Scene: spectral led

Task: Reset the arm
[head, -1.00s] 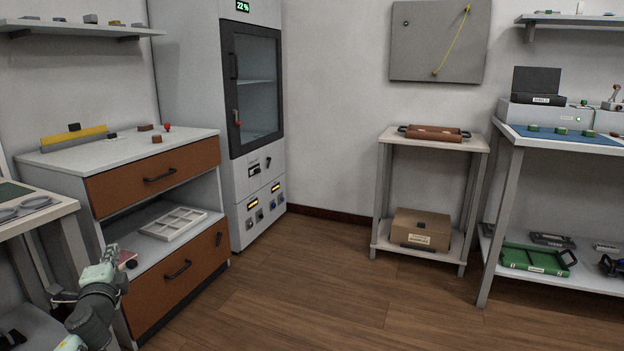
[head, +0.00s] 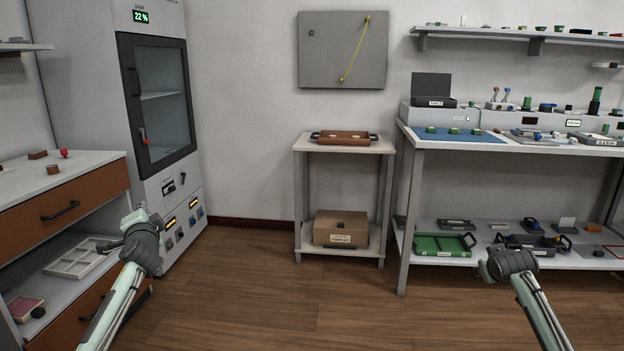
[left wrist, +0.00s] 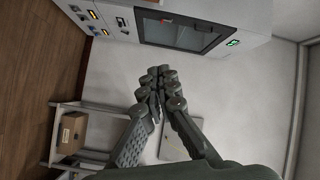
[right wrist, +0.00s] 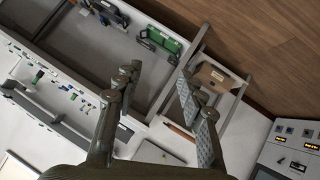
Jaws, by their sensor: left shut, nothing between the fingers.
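My left gripper (head: 138,215) is raised in front of the brown-drawer cabinet and the grey tall cabinet, apart from both. Its dark fingers (left wrist: 160,80) are closed together with nothing between them in the left wrist view. My right arm comes in at the lower right of the head view, its dark wrist (head: 508,262) in front of the bench's lower shelf. In the right wrist view the right gripper's fingers (right wrist: 157,78) stand wide apart and empty.
The brown-drawer cabinet (head: 70,205) and glass-door cabinet (head: 155,100) stand at left. A small stand (head: 345,147) holds a brown case and a cardboard box (head: 340,228). A cluttered bench (head: 500,143) is at right. The middle floor (head: 280,290) is clear.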

